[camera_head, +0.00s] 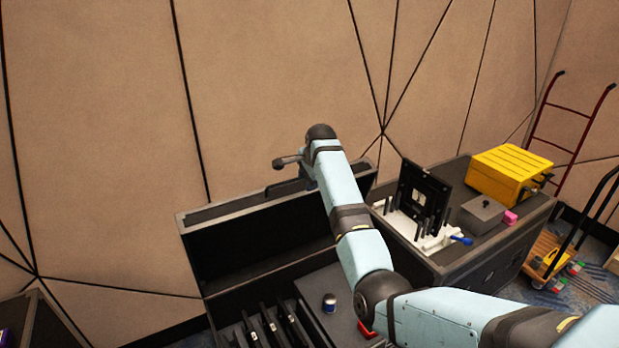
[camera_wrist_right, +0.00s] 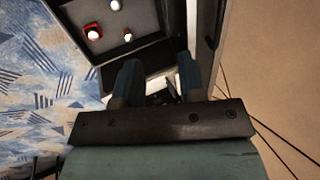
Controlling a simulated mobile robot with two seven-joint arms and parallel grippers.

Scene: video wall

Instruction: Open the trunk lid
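The black trunk (camera_head: 342,315) stands in the lower middle of the head view. Its lid (camera_head: 228,208) is raised, standing up at the back with its dark inside facing me. My right arm reaches over the trunk to the lid's top edge. In the right wrist view my right gripper (camera_wrist_right: 158,72) has two fingers spread apart with nothing clearly held between them. A dark edge with a light rim, seemingly part of the trunk, runs close beside the fingers; I cannot tell if they touch it. In the head view the fingertips are hard to make out. My left gripper is out of view.
Several dark panels (camera_head: 268,328) and a small can (camera_head: 329,303) are in the trunk. To the right, a dark case (camera_head: 480,250) bears a yellow box (camera_head: 508,172), a grey box (camera_head: 481,214) and a black screen (camera_head: 423,197). A wall stands close behind.

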